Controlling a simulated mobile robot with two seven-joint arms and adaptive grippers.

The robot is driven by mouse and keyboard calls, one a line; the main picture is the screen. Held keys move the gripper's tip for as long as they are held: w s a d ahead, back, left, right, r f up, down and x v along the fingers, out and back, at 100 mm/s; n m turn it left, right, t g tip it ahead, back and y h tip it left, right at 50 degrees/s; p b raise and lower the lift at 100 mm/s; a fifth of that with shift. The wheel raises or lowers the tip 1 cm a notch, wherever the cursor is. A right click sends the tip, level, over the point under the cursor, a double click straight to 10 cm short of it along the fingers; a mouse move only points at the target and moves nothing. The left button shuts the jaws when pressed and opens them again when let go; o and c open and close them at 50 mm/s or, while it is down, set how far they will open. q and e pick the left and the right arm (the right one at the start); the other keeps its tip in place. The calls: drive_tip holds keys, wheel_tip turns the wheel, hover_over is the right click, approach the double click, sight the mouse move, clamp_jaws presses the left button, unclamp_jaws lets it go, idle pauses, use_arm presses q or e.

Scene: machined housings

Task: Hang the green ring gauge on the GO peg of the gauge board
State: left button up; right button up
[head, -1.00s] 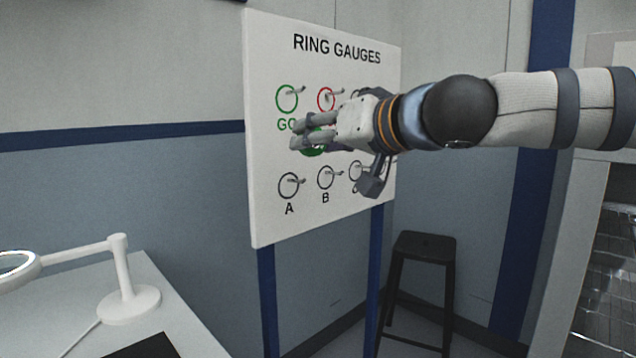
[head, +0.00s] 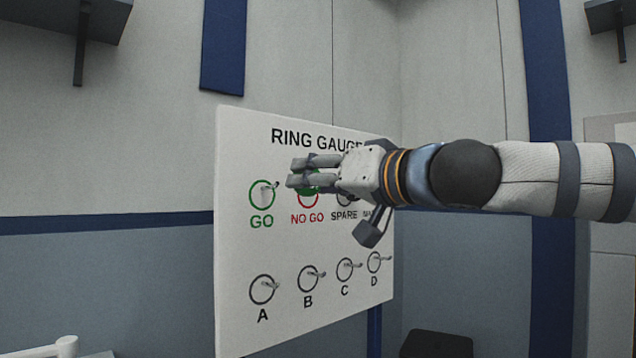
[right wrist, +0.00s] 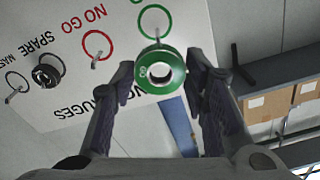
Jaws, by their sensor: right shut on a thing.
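The green ring gauge (right wrist: 177,78) is between the fingers of my right gripper (right wrist: 160,88), which is shut on it. In the head view the gripper (head: 296,172) covers most of the ring (head: 309,189), in front of the NO GO mark. The white gauge board (head: 236,300) stands upright. Its GO peg (head: 269,187), inside a green printed circle, is bare and lies just left of my fingertips. In the right wrist view the GO peg (right wrist: 155,36) shows just above the ring, which is apart from it. My left gripper is not in view.
The NO GO peg (right wrist: 96,59) is bare beside the GO peg. A dark ring (right wrist: 47,74) hangs at the SPARE place. The lower row has pegs A to D. A dark stool (head: 437,344) stands at lower right.

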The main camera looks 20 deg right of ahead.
sight(278, 185)
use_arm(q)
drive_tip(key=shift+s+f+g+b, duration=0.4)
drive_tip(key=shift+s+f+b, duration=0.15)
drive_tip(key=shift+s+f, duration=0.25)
use_arm(e)
drive_tip(key=shift+f+x, duration=0.15)
drive_tip(key=shift+x, duration=1.6)
drive_tip(key=shift+f+x, duration=0.15)
drive_tip(key=shift+x, duration=1.55)
drive_tip(key=shift+f+x, duration=0.15)
drive_tip(key=shift+x, duration=1.6)
drive_tip(key=o, duration=1.3)
drive_tip(key=shift+o, duration=0.2)
